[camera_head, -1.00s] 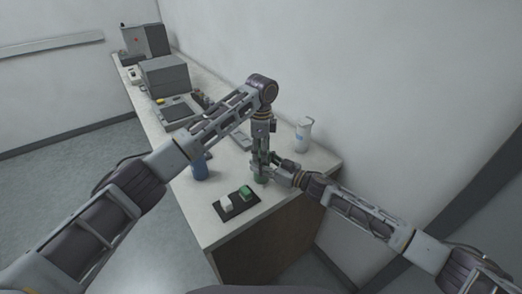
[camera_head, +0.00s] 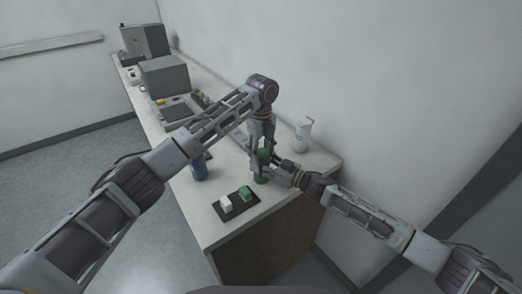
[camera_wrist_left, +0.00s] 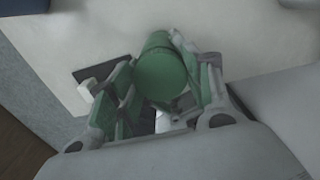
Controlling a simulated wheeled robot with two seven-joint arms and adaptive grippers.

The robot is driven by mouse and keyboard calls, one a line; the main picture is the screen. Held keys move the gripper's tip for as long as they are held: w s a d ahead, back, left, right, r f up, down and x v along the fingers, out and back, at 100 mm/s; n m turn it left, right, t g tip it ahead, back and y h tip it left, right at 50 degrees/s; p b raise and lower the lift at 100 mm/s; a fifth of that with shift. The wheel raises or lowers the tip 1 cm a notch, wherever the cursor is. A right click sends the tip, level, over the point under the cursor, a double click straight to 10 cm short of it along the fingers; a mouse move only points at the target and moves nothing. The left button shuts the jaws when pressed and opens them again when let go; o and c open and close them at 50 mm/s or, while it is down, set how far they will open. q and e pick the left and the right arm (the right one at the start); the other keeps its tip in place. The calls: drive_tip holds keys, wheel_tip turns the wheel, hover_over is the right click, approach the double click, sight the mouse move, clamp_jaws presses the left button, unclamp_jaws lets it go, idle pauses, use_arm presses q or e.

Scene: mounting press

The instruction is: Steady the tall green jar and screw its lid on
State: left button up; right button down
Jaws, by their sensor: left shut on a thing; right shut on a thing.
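The tall green jar (camera_head: 260,179) stands upright near the right end of the bench, largely hidden by my grippers. My right gripper (camera_head: 267,173) is shut on the jar from the right side, low down. My left gripper (camera_head: 264,152) points down from above and is shut on the green lid (camera_head: 264,157). In the left wrist view the round green lid (camera_wrist_left: 162,77) shows between the two fingers of my left gripper (camera_wrist_left: 160,95). The seam between lid and jar is too small to make out, so I cannot tell whether they touch.
A blue bottle (camera_head: 199,170) stands to the left. A white bottle (camera_head: 303,135) stands behind right. Grey machines (camera_head: 163,78) fill the bench's far end.

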use_arm(q)
drive_tip(key=m, duration=0.5)
drive_tip(key=shift+w+m, duration=0.1)
drive_tip(key=shift+m, duration=0.2)
drive_tip(key=m, duration=0.4)
drive_tip(key=shift+m, duration=0.4)
drive_tip(key=o, duration=0.8)
drive_tip(key=shift+d, duration=0.1)
drive_tip(key=shift+c, duration=0.2)
drive_tip(key=shift+r, duration=0.1)
drive_tip(key=shift+r, duration=2.15)
drive_tip(key=shift+r, duration=0.1)
drive_tip(key=shift+c, duration=0.4)
